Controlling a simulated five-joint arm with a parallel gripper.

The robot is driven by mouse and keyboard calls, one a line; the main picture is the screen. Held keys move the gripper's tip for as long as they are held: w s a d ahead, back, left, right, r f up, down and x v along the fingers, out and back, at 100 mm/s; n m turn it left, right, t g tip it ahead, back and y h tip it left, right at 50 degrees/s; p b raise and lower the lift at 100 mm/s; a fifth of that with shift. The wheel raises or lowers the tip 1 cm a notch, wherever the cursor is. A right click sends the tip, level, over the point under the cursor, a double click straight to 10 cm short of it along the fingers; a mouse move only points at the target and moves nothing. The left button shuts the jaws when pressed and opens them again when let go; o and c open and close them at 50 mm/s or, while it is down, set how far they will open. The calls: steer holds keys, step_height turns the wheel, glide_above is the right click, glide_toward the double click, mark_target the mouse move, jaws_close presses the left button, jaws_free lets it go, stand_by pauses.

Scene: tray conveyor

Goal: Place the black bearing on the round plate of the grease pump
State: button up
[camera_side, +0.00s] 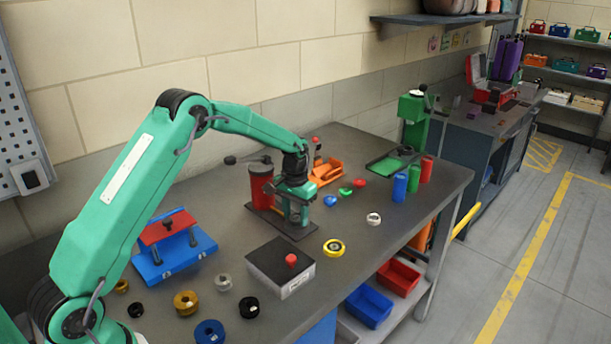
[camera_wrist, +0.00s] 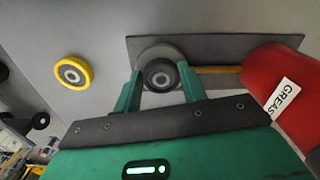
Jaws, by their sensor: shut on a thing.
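The grease pump (camera_side: 262,192) is a red cylinder with a dark lever on a dark base; its red body labelled "GREAS" (camera_wrist: 280,95) fills the right of the wrist view. Its round grey plate (camera_wrist: 158,51) lies on the dark base, partly covered by the black bearing (camera_wrist: 161,77). My gripper (camera_wrist: 160,80) is shut on this bearing, one green finger on each side, over the round plate. In the side view my gripper (camera_side: 297,220) is low over the pump's base. I cannot tell whether the bearing touches the plate.
A yellow-rimmed bearing (camera_side: 334,248) and a black box with a red knob (camera_side: 283,265) stand in front of the pump. Several loose rings lie at the front left, near a blue and red fixture (camera_side: 172,248). An orange holder (camera_side: 325,172) stands behind.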

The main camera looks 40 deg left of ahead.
mark_target(295, 218)
steer(key=shift+f, duration=0.1)
steer(key=o, duration=1)
step_height(295, 218, up, 12)
stand_by(0.8)
